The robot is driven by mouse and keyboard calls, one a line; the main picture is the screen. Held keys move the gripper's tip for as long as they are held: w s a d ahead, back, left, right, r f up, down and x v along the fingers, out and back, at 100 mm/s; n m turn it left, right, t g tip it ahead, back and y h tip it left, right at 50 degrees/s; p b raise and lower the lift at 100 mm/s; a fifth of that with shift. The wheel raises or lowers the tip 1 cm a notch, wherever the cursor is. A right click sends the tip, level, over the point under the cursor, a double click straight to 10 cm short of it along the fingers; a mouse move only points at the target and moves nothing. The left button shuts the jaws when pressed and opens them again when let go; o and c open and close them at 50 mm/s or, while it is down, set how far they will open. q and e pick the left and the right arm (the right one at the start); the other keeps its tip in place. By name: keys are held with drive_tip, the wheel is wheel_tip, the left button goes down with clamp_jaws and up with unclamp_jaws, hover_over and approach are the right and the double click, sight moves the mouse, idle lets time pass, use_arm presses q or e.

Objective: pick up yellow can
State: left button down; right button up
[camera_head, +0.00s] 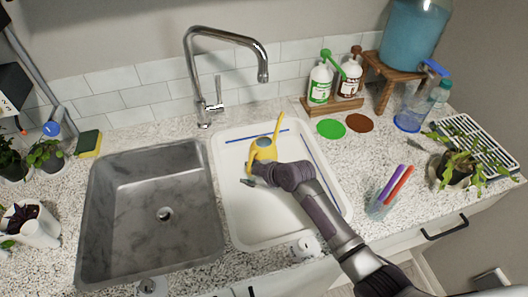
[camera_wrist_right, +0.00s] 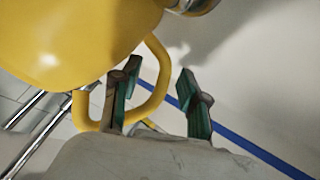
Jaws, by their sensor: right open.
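The yellow watering can (camera_head: 262,151) stands in the white tray, right of the sink, its long spout pointing up and back. In the right wrist view, its round body (camera_wrist_right: 75,35) fills the upper left, and its looped handle (camera_wrist_right: 163,75) comes down close to my fingers. My right gripper (camera_head: 256,174) is at the near side of the can. In the wrist view the green-padded fingers of this gripper (camera_wrist_right: 160,97) are apart, with part of the handle loop showing between them. I cannot tell whether they touch it. My left gripper is not in view.
The white tray (camera_head: 238,220) has blue lines on its floor. A steel sink (camera_head: 150,240) with a tall faucet (camera_head: 190,70) is at left. Bottles on a wooden stand (camera_head: 347,104) are behind. A pen cup (camera_head: 379,208) and a potted plant (camera_head: 455,168) are at right.

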clamp_jaws()
drive_tip(key=shift+w+r, duration=0.1)
idle(0.3)
